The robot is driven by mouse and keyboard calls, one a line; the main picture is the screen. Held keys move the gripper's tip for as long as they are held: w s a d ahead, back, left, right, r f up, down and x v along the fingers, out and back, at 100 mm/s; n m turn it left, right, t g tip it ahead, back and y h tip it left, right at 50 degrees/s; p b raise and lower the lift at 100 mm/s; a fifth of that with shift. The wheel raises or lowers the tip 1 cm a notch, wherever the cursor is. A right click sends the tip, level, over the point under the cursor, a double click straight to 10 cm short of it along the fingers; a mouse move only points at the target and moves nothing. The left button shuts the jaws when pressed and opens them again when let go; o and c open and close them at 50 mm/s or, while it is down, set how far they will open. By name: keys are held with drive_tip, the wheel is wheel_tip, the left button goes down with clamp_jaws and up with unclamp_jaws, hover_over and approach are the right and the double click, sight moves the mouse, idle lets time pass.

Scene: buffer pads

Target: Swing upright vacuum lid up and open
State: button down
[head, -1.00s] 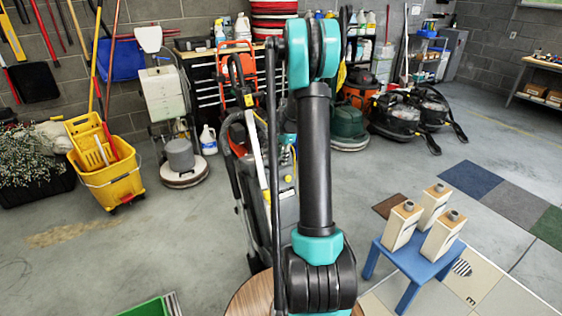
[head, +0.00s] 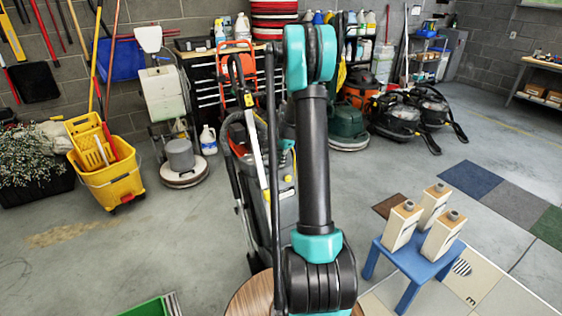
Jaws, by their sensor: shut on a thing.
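The upright vacuum (head: 284,205) stands in the middle of the head view, behind my arm. It has a grey body with red trim and a long handle (head: 245,100) rising at the left of the arm. My black and teal arm covers much of its right side. Its lid cannot be clearly told apart from the body, so how far it is open cannot be told. My gripper is hidden behind my arm, so its hold on the vacuum cannot be seen.
A round wooden top (head: 250,297) is at bottom centre. A yellow mop bucket (head: 110,180) and floor machine (head: 182,165) are at left. Open floor lies on both sides.

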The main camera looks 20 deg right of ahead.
drive_tip(key=shift+g, duration=0.8)
drive_tip(key=w+r, duration=0.4)
drive_tip(key=shift+w+a+r, duration=0.2)
drive_tip(key=shift+a+r, duration=0.2)
drive_tip(key=c, duration=1.6)
unclamp_jaws()
wheel_tip(320, 180, up, 12)
drive_tip(key=shift+s, duration=0.45)
drive_tip(key=shift+d, duration=0.1)
drive_tip(key=shift+c, duration=0.5)
